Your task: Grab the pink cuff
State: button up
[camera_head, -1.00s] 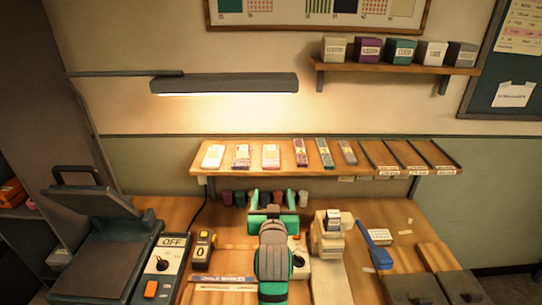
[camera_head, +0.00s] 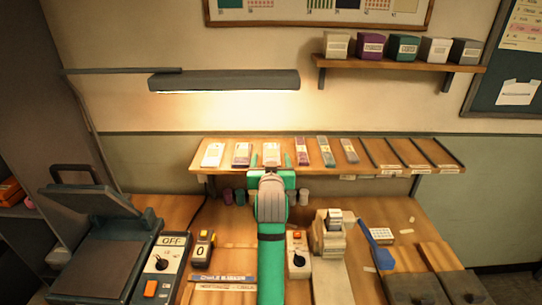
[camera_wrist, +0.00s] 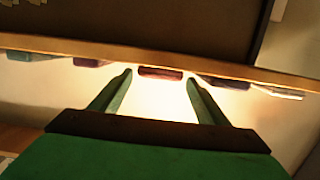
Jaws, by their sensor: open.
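The pink cuff (camera_head: 271,150) is a small flat pink packet with a pale label, third from the left on the lower wooden shelf (camera_head: 226,170). In the wrist view the pink cuff (camera_wrist: 160,72) shows end-on at the shelf edge, dark pink, between and just beyond my fingertips. My gripper (camera_head: 271,162) is open and empty at the shelf's front edge, its fingers on either side of the cuff's line. In the wrist view my gripper (camera_wrist: 160,79) has clear space between its fingers. My gripper partly hides the cuff's near end in the head view.
A lamp (camera_head: 225,82) hangs above the shelf. The shelf's right-hand slots look empty.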

aim_at(272, 155)
jog(key=w, duration=0.2)
jog(key=w+f, duration=0.1)
jog(key=w, duration=0.1)
jog(key=shift+d, duration=0.15)
jog(key=shift+s+d, duration=0.1)
jog(key=shift+s, duration=0.05)
jog(key=c, duration=1.1)
jog(key=shift+r, duration=0.1)
jog(key=shift+c, duration=0.2)
